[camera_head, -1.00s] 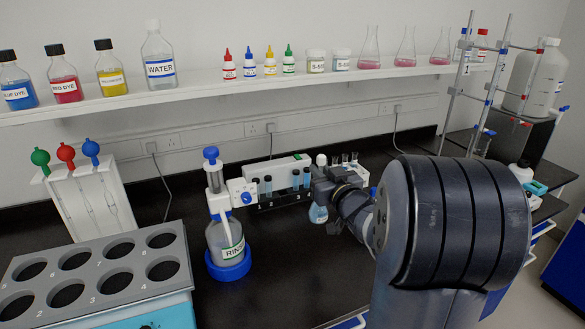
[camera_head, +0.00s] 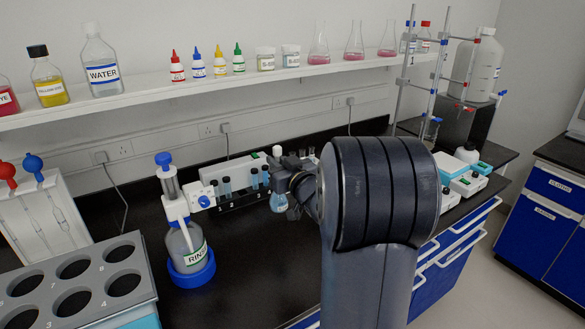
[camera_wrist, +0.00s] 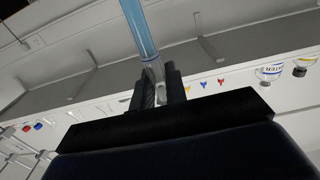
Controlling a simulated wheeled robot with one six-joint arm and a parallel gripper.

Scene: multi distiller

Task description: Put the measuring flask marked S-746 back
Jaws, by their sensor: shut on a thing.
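My gripper (camera_head: 287,183) is shut on a glass flask (camera_head: 278,203) with light blue liquid, held low over the dark bench, right of the rinse bottle. A white cap (camera_head: 277,151) shows just above my gripper. In the wrist view my gripper (camera_wrist: 158,88) has its two dark fingers around the flask's clear glass, and its blue-filled part (camera_wrist: 139,28) runs out toward the top edge. No S-746 mark is readable. My arm hides part of the area to the right, and I cannot tell whether the flask touches the bench.
The rinse bottle (camera_head: 186,248) with its dispenser stands close on the left. A rack of blue tubes (camera_head: 239,186) is just behind. A grey holed block (camera_head: 92,278) is at front left. Clamp stands (camera_head: 404,75) and small devices (camera_head: 465,172) are right. Bare bench lies in front.

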